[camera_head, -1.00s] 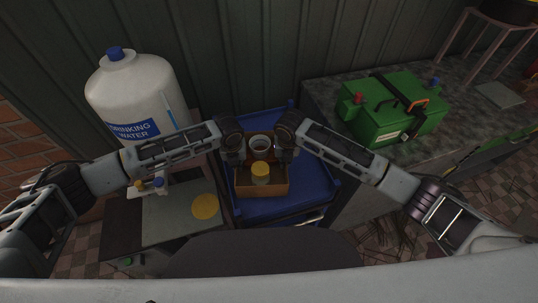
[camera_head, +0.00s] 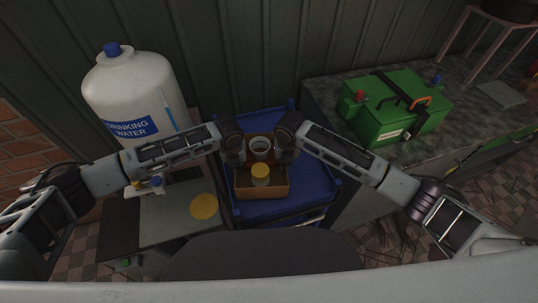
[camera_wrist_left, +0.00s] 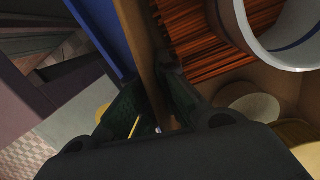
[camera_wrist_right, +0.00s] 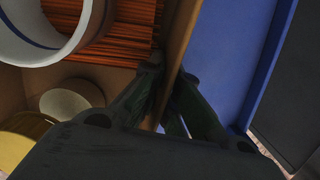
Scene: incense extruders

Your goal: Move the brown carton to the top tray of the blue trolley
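The brown carton (camera_head: 275,192) is an open box at the middle of the head view, over the top tray of the blue trolley (camera_head: 312,201). It holds a yellow-lidded jar (camera_head: 260,171), a white ring-like container (camera_head: 261,147) and, in the left wrist view, reddish-brown sticks (camera_wrist_left: 190,40). My left gripper (camera_head: 238,160) is shut on the carton's left wall (camera_wrist_left: 146,40). My right gripper (camera_head: 284,159) is shut on its right wall (camera_wrist_right: 182,35). The grippers hide parts of the carton's sides. I cannot tell whether its bottom touches the tray.
A large drinking-water bottle (camera_head: 130,92) stands at the left, behind a grey board with a yellow disc (camera_head: 204,206). A green case (camera_head: 393,115) rests on a stone counter (camera_head: 325,95) at the right. A corrugated wall closes the back.

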